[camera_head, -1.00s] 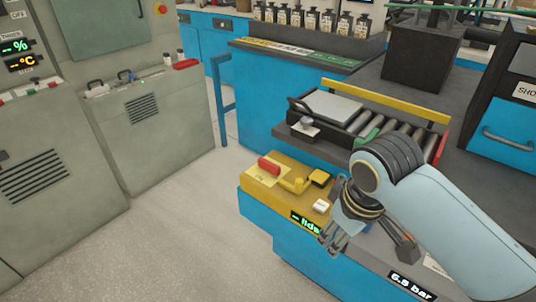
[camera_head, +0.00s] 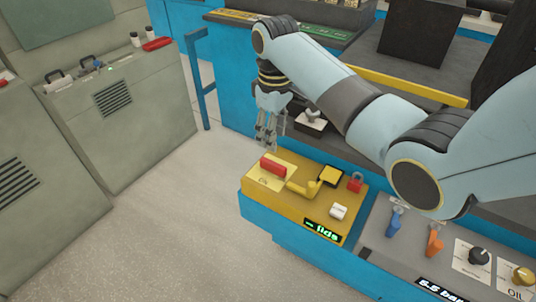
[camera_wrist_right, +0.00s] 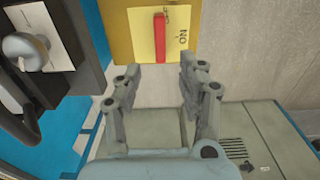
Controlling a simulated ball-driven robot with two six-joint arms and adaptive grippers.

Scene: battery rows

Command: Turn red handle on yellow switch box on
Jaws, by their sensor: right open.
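The yellow switch box (camera_head: 322,212) sits at the near corner of the blue workbench. Its red handle (camera_head: 273,167) stands on a pale yellow plate at the box's left end. In the right wrist view the red handle (camera_wrist_right: 160,36) shows at the top, with "ON" printed beside it on the plate. My right gripper (camera_head: 268,143) points down just behind the red handle, apart from it. In the wrist view its two fingers (camera_wrist_right: 158,72) are spread with nothing between them, below the handle in the picture. My left gripper is not in view.
The box also carries a yellow lever (camera_head: 304,187), a white switch (camera_head: 338,211) and a red padlock (camera_head: 354,182). A grey panel with blue (camera_head: 393,224) and orange (camera_head: 434,241) levers lies to the right. Open floor (camera_head: 165,225) lies left of the bench.

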